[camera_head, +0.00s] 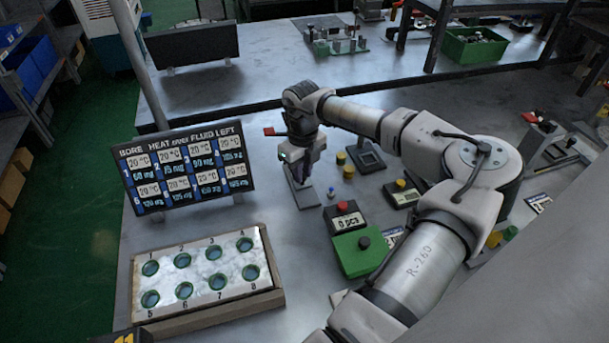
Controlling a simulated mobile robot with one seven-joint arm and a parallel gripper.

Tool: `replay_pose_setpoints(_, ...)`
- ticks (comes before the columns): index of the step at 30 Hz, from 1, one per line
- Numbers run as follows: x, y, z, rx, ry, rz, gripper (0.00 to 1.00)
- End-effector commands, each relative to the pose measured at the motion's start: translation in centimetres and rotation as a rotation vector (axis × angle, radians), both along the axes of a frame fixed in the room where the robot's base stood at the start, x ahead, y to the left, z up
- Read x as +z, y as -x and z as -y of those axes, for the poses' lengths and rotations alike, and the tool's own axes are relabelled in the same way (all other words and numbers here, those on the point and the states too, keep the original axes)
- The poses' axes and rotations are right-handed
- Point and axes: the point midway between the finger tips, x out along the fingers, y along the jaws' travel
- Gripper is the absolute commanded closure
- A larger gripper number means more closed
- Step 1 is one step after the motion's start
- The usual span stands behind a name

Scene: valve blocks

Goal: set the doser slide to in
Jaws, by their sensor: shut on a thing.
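My gripper (300,172) points down at the middle of the bench, at a narrow grey upright device (304,196) on a flat base. Its fingers are shut on a small part at the top of this device, mostly hidden by the gripper. I cannot tell for sure whether this part is the doser slide, or how it is set. No label for the doser can be read.
A display board (187,170) and a numbered tray of round wells (203,272) stand at left. A red-button counter (345,218) and a green box with a black knob (358,251) are in front.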

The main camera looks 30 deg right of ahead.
Motion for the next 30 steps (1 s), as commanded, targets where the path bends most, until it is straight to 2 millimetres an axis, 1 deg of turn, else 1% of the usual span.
replay_pose_setpoints(2, 0.3, -0.4, 0.1, -0.001, 0.004, 0.016, 1.00)
replay_pose_setpoints(3, 0.3, -0.4, 0.1, -0.001, 0.005, 0.017, 0.81)
replay_pose_setpoints(8, 0.2, -0.4, 0.1, -0.001, 0.004, 0.014, 0.61)
replay_pose_setpoints(16, 0.2, -0.3, 0.1, -0.001, 0.003, 0.010, 0.61)
replay_pose_setpoints(20, 0.9, -0.3, 0.1, -0.001, 0.005, 0.011, 0.61)
replay_pose_setpoints(23, 2.4, -0.3, 0.2, -0.001, 0.006, 0.012, 0.61)
replay_pose_setpoints(30, 7.9, -0.3, 0.2, -0.003, 0.007, 0.013, 0.61)
